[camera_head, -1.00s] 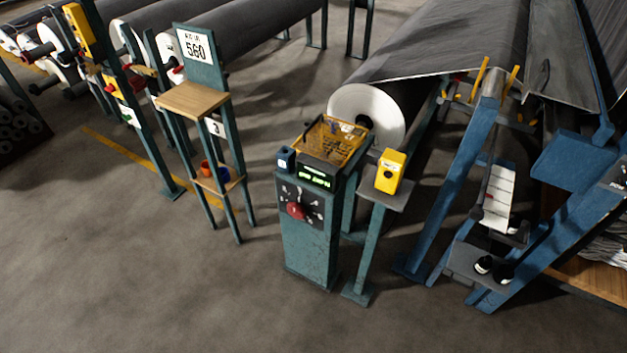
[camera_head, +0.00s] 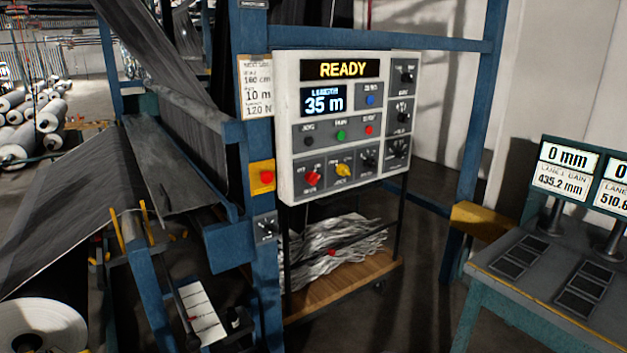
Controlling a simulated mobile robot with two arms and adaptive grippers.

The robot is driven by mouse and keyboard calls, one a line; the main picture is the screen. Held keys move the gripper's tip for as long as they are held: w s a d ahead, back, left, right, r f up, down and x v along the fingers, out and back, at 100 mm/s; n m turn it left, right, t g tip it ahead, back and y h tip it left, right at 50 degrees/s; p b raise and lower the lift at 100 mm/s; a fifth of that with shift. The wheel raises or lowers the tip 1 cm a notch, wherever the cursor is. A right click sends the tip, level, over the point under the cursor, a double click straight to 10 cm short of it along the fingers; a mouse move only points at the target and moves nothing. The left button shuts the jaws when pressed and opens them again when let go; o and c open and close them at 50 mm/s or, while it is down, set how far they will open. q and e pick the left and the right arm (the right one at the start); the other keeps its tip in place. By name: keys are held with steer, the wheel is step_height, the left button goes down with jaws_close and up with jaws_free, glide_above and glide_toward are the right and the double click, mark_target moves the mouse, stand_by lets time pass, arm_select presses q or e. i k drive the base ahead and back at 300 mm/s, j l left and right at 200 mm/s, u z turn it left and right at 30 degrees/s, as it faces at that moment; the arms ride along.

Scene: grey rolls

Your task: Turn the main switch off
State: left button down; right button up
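A white control panel (camera_head: 287,120) hangs on the blue frame, its display reading "READY" and "35 m". A red rotary knob (camera_head: 313,178) sits at its lower left, beside a yellow knob (camera_head: 343,170) and a black knob (camera_head: 369,162). More black rotary knobs (camera_head: 402,112) line its right column. A grey box with a black rotary knob (camera_head: 266,228) is on the blue post below a yellow box with a red button (camera_head: 264,177). The labels are too small to tell which is the main switch. Neither gripper is in view.
A wooden shelf (camera_head: 345,288) with crumpled material is under the panel. A table (camera_head: 490,285) with number displays stands at right. A large grey roll (camera_head: 40,325) is at lower left. Dark floor shows between shelf and table.

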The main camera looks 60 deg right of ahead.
mark_target(312, 178)
steer(key=z, duration=2.2)
